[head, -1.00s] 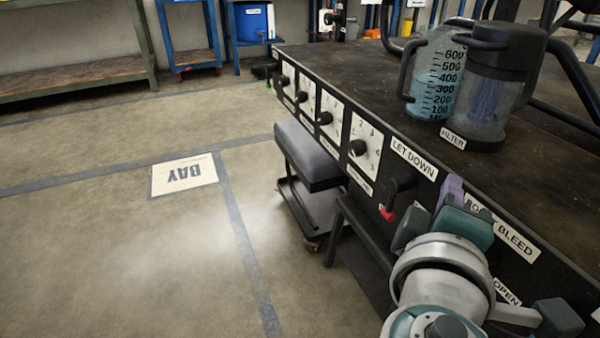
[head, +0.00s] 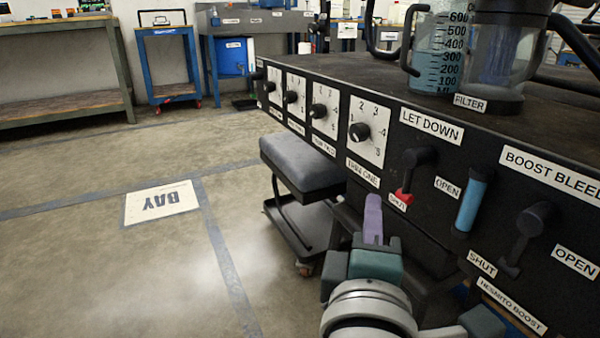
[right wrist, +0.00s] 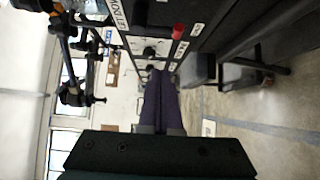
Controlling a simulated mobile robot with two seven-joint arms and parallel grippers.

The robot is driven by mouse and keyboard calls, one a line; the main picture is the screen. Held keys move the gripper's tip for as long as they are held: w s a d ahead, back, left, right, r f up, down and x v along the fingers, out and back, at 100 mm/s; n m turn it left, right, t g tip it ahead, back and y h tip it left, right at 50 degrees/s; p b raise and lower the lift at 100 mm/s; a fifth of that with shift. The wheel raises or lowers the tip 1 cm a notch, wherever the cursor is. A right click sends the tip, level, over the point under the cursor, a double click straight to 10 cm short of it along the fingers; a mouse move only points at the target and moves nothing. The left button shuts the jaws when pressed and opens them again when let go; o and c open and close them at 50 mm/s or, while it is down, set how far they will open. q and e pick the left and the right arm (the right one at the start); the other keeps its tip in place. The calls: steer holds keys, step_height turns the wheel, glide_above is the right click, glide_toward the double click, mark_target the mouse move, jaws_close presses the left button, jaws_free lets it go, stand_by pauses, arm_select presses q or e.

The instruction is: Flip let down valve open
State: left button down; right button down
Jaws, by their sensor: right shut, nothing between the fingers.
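The let down valve is a black lever (head: 414,175) with a red tip, on the front panel under the LET DOWN label (head: 432,126). The lever hangs down, tilted slightly left, with its red tip by the SHUT label (head: 398,202). The OPEN label (head: 447,187) is to its right. My right gripper (head: 373,205), with purple fingers, is shut and empty, left of and below the lever and apart from it in the picture. In the right wrist view the closed fingers (right wrist: 160,80) point toward the panel, and the red tip (right wrist: 179,31) shows above right of them. My left gripper is not in view.
A blue handle (head: 471,202) and another black lever (head: 527,235) are right of the valve. Dials (head: 360,132) line the panel to the left. A padded stool (head: 303,165) stands below them. A jug (head: 437,55) and a filter (head: 497,55) stand on top. The floor at left is clear.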

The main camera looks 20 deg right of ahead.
steer(key=w+d+b, duration=0.1)
steer(key=w+d, duration=0.3)
steer(key=d, duration=0.2)
steer(key=shift+d+b, duration=0.4)
steer(key=shift+w, duration=0.15)
